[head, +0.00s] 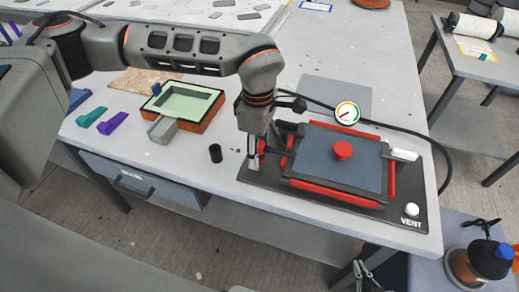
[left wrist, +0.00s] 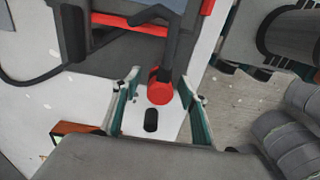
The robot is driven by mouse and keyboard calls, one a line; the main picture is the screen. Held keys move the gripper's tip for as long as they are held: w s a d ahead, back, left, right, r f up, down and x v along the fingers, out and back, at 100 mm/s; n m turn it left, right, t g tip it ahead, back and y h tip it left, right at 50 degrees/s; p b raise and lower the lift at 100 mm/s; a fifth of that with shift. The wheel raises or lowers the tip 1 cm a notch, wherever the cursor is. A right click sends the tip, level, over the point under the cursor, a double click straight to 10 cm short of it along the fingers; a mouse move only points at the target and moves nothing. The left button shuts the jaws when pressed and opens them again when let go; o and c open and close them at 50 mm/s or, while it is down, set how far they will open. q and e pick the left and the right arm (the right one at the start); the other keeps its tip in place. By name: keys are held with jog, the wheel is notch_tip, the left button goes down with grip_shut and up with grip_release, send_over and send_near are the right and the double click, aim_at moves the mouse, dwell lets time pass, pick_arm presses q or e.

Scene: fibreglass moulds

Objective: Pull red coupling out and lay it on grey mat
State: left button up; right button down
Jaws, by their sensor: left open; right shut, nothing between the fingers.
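The red coupling (head: 262,147) sits at the left end of the black base plate, at the end of a dark hose or pipe. It is partly hidden by my left gripper (head: 256,160) in the head view. In the left wrist view the red coupling (left wrist: 160,88) lies between the open fingers of my left gripper (left wrist: 160,98), with gaps visible at the sides. My right gripper (head: 367,277) is shut and empty at the bottom of the head view, in front of the table edge.
A gauge (head: 347,113) and black hose (head: 405,126) border the mat. A small black cylinder (head: 215,153) stands left of the plate. An orange mould (head: 185,105) is further left.

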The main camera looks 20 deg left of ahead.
dwell(0.6)
pick_arm(q)
jog(key=shift+c, duration=0.4)
grip_shut()
jog(key=shift+r+p, duration=0.8)
jog(key=shift+r, duration=0.5)
jog(key=shift+r+p, duration=1)
jog(key=shift+r, duration=0.7)
